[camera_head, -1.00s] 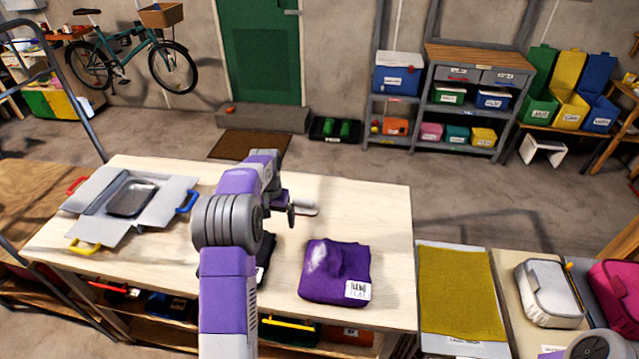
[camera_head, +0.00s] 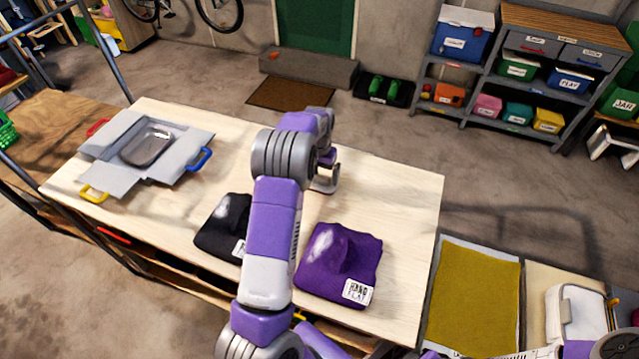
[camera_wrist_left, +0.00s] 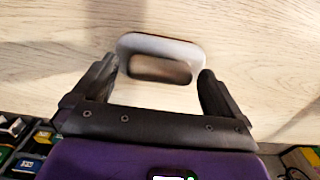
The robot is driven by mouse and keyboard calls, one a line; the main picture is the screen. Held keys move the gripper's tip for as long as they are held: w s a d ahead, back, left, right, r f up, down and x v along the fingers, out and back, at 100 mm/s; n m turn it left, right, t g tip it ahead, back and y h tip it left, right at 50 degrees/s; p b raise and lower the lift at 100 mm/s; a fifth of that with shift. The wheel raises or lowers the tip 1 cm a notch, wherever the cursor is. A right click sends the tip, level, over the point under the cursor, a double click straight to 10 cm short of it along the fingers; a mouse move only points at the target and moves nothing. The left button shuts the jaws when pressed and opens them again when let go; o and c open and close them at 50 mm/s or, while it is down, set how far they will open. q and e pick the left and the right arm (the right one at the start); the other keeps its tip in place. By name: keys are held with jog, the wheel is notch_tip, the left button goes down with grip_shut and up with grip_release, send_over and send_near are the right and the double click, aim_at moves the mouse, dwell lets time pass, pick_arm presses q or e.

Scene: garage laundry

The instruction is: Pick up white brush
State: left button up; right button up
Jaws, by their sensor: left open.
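The white brush (camera_wrist_left: 190,50) lies on the pale wooden table. In the left wrist view it is a rounded white shape with a brown middle, just ahead of and between the fingertips. My left gripper (camera_wrist_left: 158,70) is open, with its dark fingers apart on either side and no clear contact with the brush. In the head view, my left arm reaches over the table, and the gripper (camera_head: 325,168) partly hides the brush (camera_head: 326,188). My right gripper is not in view; only a piece of my right arm shows at the lower right.
A purple folded cloth (camera_head: 340,262) and a black one (camera_head: 222,228) lie on the table (camera_head: 400,200) nearer me. A yellow mat (camera_head: 475,300) lies to the right. The table's right part is clear.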

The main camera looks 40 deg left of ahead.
aim_at(319, 175)
pick_arm(q)
jog(key=shift+f, duration=0.45)
jog(key=shift+c, duration=0.2)
jog(key=c, duration=1)
jog(key=shift+r, duration=0.15)
notch_tip(319, 175, up, 10)
jog(key=p, duration=0.1)
jog(key=shift+p, duration=0.35)
